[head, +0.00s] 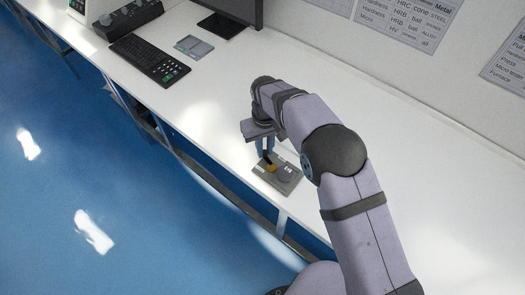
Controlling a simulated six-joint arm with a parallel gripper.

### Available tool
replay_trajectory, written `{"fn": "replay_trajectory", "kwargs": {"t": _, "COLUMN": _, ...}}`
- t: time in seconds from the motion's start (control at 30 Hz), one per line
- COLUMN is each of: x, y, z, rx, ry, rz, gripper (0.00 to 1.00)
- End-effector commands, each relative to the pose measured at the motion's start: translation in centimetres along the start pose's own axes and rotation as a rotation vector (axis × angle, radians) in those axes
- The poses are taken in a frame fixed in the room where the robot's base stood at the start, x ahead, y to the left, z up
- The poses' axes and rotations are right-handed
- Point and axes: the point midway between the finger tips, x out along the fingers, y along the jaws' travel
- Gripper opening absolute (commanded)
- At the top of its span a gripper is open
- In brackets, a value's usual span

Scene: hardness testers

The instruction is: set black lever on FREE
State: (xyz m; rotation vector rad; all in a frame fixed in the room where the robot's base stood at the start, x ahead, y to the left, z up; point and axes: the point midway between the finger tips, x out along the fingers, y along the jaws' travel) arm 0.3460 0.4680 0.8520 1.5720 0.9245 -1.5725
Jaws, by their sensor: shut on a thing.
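A small grey device with a flat base plate (290,186) sits on the white bench near its front edge. A round grey dial and a small orange-yellow part (271,168) show on its top. My gripper (266,156) points down over the back left part of the device. Its bluish fingers are shut on a thin dark piece that looks like the black lever (265,157). The lever is small and mostly covered by the fingers, and the marks on the plate, FREE included, are too small to read.
A black keyboard (150,58), a small grey pad (194,47), a monitor (236,12) and a dark control box (124,15) stand farther left on the bench. Printed sheets hang on the wall behind. The bench right of my arm is clear.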

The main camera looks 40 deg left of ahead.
Motion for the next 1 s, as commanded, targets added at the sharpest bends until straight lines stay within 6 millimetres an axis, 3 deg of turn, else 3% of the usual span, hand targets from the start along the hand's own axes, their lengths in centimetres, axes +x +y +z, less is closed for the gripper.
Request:
{"fn": "replay_trajectory", "kwargs": {"t": 0.6, "x": 0.0, "y": 2.2, "z": 0.1, "rx": 0.573, "ry": 0.002, "rz": 0.000, "gripper": 0.00}}
{"fn": "replay_trajectory", "kwargs": {"t": 1.0, "x": 0.0, "y": 3.1, "z": 0.5, "rx": 0.805, "ry": 0.001, "rz": 0.000, "gripper": 0.00}}
